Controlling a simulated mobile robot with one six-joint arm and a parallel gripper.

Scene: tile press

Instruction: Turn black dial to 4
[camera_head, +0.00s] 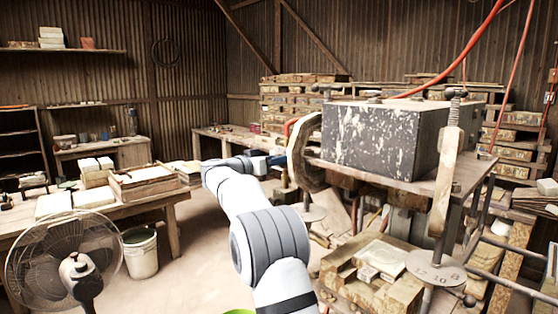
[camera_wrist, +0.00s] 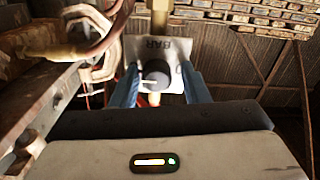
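The black dial (camera_wrist: 158,75) sits in front of a pale plate (camera_wrist: 176,48) marked BAR, which reads upside down in the wrist view. A light pointer mark shows on the dial's left side. My gripper (camera_wrist: 160,80) has its blue fingers on either side of the dial. I cannot tell whether both fingers touch it. In the head view my gripper (camera_head: 278,160) reaches to the left side of the press, beside its curved rusty frame. The dial cannot be made out there.
The press's speckled dark block (camera_head: 375,137) stands right of my gripper. A fan (camera_head: 66,262) and a bucket (camera_head: 140,252) stand at left. Pipes and a curved clamp (camera_wrist: 88,30) lie left of the dial in the wrist view.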

